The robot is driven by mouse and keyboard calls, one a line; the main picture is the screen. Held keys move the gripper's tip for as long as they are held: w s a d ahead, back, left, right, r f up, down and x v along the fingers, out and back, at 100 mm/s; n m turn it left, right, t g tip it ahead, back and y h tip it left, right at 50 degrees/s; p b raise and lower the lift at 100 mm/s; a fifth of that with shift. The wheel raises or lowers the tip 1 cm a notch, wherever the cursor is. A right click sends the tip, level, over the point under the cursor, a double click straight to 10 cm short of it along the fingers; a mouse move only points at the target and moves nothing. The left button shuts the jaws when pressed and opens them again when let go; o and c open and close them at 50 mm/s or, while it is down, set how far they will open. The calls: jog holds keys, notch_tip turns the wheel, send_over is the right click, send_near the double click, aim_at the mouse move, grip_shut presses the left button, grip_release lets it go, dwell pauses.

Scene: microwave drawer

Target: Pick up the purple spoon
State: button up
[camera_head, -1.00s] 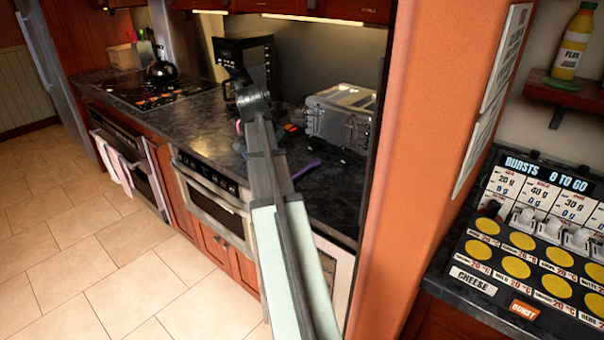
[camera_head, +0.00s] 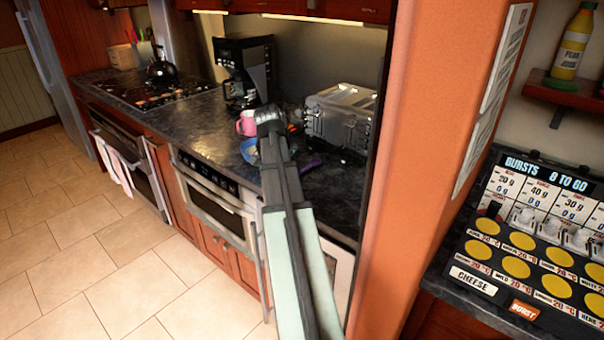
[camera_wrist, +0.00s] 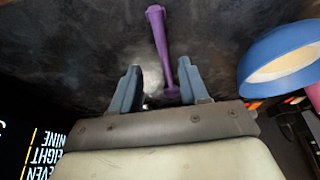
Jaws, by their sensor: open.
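The purple spoon (camera_wrist: 160,45) lies on the dark countertop in the wrist view. It runs from the top of the picture down to between the two blue fingers of my gripper (camera_wrist: 160,68). Its lower end shows between the fingers, nearer the right one. The fingers are spread apart with nothing clamped between them. I cannot tell how high they are above the counter. In the head view, part of the spoon (camera_head: 312,165) shows just right of my arm, and the rest is hidden behind it. My arm's end (camera_head: 270,118) is over the counter; the fingers are hidden there.
A blue bowl (camera_head: 249,153) and a pink mug (camera_head: 246,124) stand left of my arm. A silver toaster-like appliance (camera_head: 340,115) stands to the right, near an orange wall (camera_head: 440,130). A coffee maker (camera_head: 243,70) stands behind. The counter's front right is clear.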

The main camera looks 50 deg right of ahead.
aim_at(302, 173)
jog(key=f, duration=0.1)
jog(key=d+f, duration=0.2)
jog(key=shift+w+d+f, duration=0.2)
jog(key=shift+w, duration=0.05)
jog(key=shift+d+f, duration=0.2)
jog(key=shift+f, duration=0.3)
jog(key=shift+c, duration=0.4)
grip_shut()
